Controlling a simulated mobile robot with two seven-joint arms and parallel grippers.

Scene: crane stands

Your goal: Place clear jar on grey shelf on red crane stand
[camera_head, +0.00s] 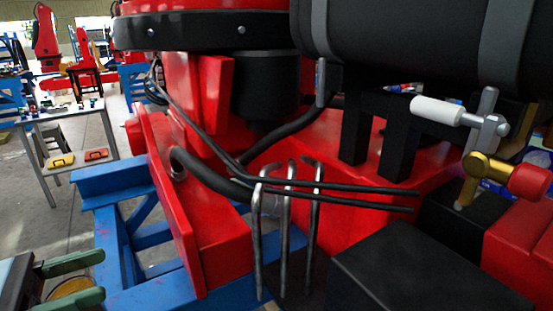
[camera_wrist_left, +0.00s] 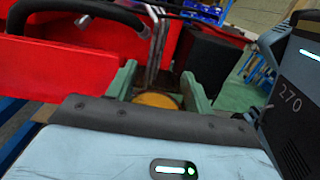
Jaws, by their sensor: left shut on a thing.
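My left gripper (camera_head: 88,277) is at the lower left of the head view, with its two green fingers around a round thing with a yellow-orange top (camera_head: 72,288). In the left wrist view the same yellow-orange top (camera_wrist_left: 157,100) sits between the fingers (camera_wrist_left: 160,88). It may be the lid of the clear jar; no clear wall can be made out. The red crane stand (camera_head: 210,235) fills the middle of the head view, to the right of the gripper and apart from it. I cannot make out a grey shelf for certain. My right gripper is not in view.
Blue steel beams (camera_head: 120,175) run beside the stand's left side. Bent metal hooks (camera_head: 287,220) and black hoses (camera_head: 210,180) stick out at the middle. A black box (camera_head: 420,275) is at the lower right. A grey table (camera_head: 60,115) stands at the far left.

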